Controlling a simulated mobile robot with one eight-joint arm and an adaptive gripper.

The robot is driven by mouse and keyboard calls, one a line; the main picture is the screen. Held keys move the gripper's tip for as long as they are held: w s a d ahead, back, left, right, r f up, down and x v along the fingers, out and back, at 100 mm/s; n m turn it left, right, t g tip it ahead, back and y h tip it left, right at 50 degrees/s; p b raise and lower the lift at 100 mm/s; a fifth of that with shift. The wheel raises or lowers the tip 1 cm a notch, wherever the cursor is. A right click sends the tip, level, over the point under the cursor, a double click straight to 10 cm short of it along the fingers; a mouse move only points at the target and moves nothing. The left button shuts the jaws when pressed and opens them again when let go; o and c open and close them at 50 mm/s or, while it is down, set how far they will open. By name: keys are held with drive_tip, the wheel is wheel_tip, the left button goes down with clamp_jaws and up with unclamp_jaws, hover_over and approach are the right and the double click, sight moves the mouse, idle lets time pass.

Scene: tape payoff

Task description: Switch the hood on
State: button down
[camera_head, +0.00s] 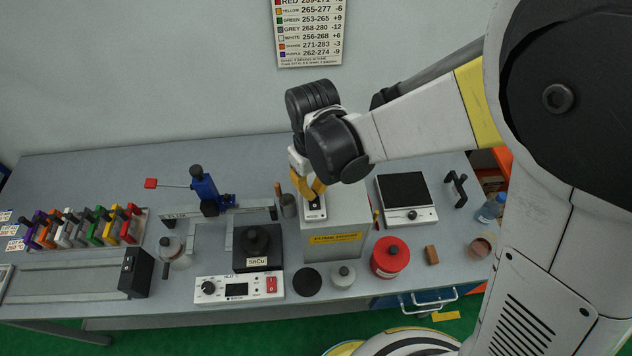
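The hood is a grey box (345,217) on the bench with a yellow label on its front. A dark switch in a pale plate (315,212) is on its top, near the left edge. My gripper (315,193) has yellow fingers and points down just above this plate. The fingers overlap the upper part of the plate in the picture. I cannot tell if they touch it. The switch's position is partly hidden and too small to read. I see nothing held between the fingers, and their gap is not clear.
A heater control box (240,289) with a red switch and a black SnCu pot (257,248) stand left of the hood. A hot plate (406,198) and a red canister (390,258) stand to the right. Coloured-handled tools (85,227) fill a rack at far left.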

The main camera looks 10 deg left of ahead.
drive_tip(key=shift+f+b, duration=0.6)
drive_tip(key=shift+f, duration=0.1)
idle(0.3)
drive_tip(key=shift+r+p, duration=2.3)
drive_tip(key=shift+r, duration=1.3)
drive_tip(key=shift+f, duration=0.1)
drive_tip(key=d+m+t+b, duration=0.1)
drive_tip(key=d+b, duration=0.3)
drive_tip(key=d+f+m+t+b, duration=0.1)
drive_tip(key=d+b, duration=0.3)
drive_tip(key=d+f+m+y+b, duration=0.1)
drive_tip(key=d+b, duration=0.3)
drive_tip(key=shift+d+f+m+t, duration=0.25)
drive_tip(key=shift+d+m+t, duration=0.15)
drive_tip(key=s+d+f+m+t+b, duration=0.2)
drive_tip(key=d+f+b, duration=0.1)
drive_tip(key=d+b, duration=0.3)
drive_tip(key=s+d+f+m+t+h+b, duration=0.1)
drive_tip(key=s+d+f+m+t+b, duration=0.1)
drive_tip(key=d+b, duration=0.4)
wheel_tip(320, 180, down, 2)
drive_tip(key=shift+s+d+f+m, duration=0.15)
drive_tip(key=shift+s+d+m, duration=0.25)
drive_tip(key=shift+s, duration=0.35)
